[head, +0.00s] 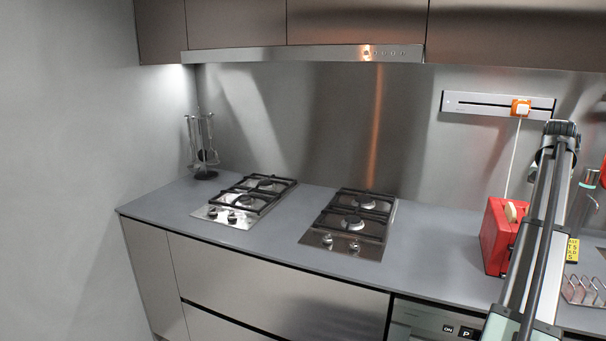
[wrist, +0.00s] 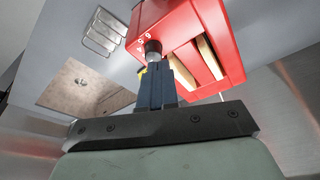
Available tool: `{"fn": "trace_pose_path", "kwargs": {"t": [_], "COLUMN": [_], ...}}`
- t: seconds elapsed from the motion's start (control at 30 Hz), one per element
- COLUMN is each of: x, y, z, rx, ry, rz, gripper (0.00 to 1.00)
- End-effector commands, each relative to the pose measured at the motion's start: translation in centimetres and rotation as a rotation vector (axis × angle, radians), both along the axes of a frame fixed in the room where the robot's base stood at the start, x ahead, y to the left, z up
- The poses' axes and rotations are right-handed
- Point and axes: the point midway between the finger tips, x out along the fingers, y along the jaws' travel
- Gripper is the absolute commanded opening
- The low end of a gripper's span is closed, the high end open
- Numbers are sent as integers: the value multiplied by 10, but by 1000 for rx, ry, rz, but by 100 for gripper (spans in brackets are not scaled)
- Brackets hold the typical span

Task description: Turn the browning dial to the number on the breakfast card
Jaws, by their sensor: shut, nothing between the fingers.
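The red toaster (head: 494,238) stands on the counter at the right in the head view, with pale bread in its top. In the wrist view the toaster (wrist: 205,25) shows two slots with bread. Its browning dial (wrist: 152,46) is a dark knob with a lighter face, with small numbers beside it, among them 5 and 6. My gripper (wrist: 154,70) is shut and empty, its fingertips right at the dial; I cannot tell whether they touch it. The breakfast card (head: 573,249) is yellow and black, partly hidden behind my arm; its number is too small to read surely.
A wire toast rack (head: 582,291) stands right of the toaster. A white cord runs up to an orange plug (head: 520,108) on the wall rail. Two gas hobs (head: 352,222) lie left, with bare counter between them and the toaster. A utensil stand (head: 203,148) is far left.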

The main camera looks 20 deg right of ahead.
Motion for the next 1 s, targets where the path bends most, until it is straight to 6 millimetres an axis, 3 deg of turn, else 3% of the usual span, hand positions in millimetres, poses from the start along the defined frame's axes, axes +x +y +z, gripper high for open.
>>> {"fn": "trace_pose_path", "kwargs": {"t": [0.13, 0.37, 1.0], "x": [-19, -24, -24], "y": [-8, -9, -9], "z": [5, 1, -58], "rx": [2, 3, 3], "ry": [-3, -3, -2], "rz": [-26, -33, -32], "gripper": [0, 0, 0]}}
